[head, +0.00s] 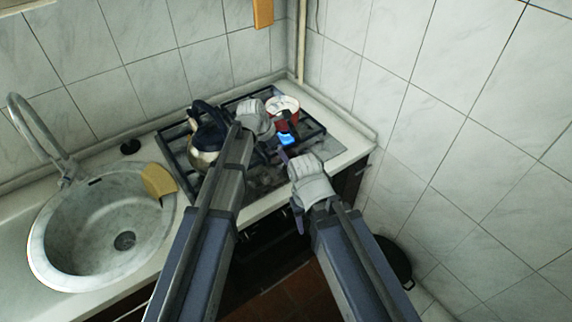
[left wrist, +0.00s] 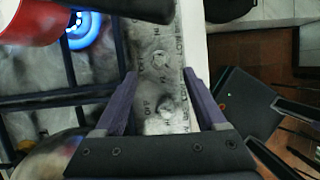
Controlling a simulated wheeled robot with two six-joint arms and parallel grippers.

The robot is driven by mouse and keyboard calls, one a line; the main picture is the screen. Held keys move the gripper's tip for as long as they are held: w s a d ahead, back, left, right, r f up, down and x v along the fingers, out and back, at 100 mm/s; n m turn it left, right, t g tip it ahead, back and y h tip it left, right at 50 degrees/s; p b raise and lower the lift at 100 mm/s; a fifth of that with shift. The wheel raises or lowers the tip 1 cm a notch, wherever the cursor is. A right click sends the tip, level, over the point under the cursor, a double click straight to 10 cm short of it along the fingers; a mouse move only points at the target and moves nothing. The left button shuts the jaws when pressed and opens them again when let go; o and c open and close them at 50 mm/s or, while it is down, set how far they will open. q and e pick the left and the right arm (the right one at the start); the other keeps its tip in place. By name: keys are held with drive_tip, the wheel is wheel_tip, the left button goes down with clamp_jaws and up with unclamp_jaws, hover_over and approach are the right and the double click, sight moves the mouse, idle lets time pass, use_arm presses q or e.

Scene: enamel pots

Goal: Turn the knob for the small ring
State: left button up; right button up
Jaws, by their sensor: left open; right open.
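The knob strip (left wrist: 150,125) of the stove runs between my open left gripper's fingers (left wrist: 155,74) in the left wrist view. It has HI, LOW and OFF marks. One knob (left wrist: 168,105) lies between the fingers, nearer the palm; another knob (left wrist: 160,61) sits farther out, near the fingertips. Contact with either cannot be told. A ring with blue flame (left wrist: 85,30) burns beside the red pot (left wrist: 28,22), and it also glows in the head view (head: 287,139). My right gripper (head: 290,187) is open and empty at the stove's front.
A kettle (head: 203,152) with a dark handle stands on the left of the stove. The red pot (head: 283,106) is at the back right. A sink (head: 60,240) with a yellow sponge (head: 158,181) on its rim lies left. A tiled wall (head: 450,130) closes the right side.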

use_arm(q)
drive_tip(key=b+x, duration=0.5)
drive_tip(key=x, duration=0.1)
drive_tip(key=shift+w+d+f, duration=0.1)
drive_tip(key=shift+f, duration=0.3)
clamp_jaws()
